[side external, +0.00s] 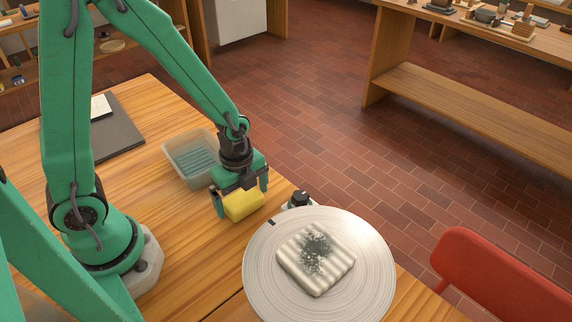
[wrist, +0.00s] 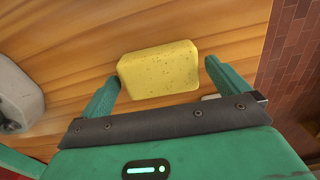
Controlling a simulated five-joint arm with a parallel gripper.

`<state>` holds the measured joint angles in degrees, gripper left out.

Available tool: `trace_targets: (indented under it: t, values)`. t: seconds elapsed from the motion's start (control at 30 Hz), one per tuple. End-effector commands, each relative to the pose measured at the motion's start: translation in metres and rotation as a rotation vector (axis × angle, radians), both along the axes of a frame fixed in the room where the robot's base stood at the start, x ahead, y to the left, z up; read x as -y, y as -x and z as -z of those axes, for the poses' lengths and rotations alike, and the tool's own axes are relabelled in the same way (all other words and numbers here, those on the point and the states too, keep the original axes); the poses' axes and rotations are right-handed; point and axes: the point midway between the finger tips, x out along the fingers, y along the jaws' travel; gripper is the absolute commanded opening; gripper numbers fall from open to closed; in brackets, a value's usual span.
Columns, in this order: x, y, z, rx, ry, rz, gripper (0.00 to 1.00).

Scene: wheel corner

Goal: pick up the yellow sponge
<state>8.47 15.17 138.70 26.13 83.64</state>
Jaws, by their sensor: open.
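The yellow sponge (side external: 244,205) lies on the wooden table in the side view, beside the round wheel disc. In the wrist view the sponge (wrist: 159,69) lies ahead of and between my two fingers, with its whole top face showing. My gripper (side external: 240,199) points down over the sponge in the side view, with one finger at each side of it. In the wrist view my gripper (wrist: 160,82) is open, and a gap shows between each finger and the sponge. Part of the sponge is hidden behind my gripper in the side view.
A round pale wheel disc (side external: 262,262) stands right of the sponge and carries a striped block (side external: 316,260) with a dark speckled patch. A small black knob (side external: 300,198) is beside it. A clear bin (side external: 178,162) stands behind my gripper. A red chair (side external: 500,280) is at the lower right.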

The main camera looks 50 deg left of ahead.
Motion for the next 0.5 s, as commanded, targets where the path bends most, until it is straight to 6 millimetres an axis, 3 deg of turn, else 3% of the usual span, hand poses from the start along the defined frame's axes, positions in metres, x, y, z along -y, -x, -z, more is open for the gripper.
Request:
trace_targets:
  t: [0.5]
  values:
    - [0.0000, 0.0003, 0.0092, 0.000, 0.000, 0.000, 1.00]
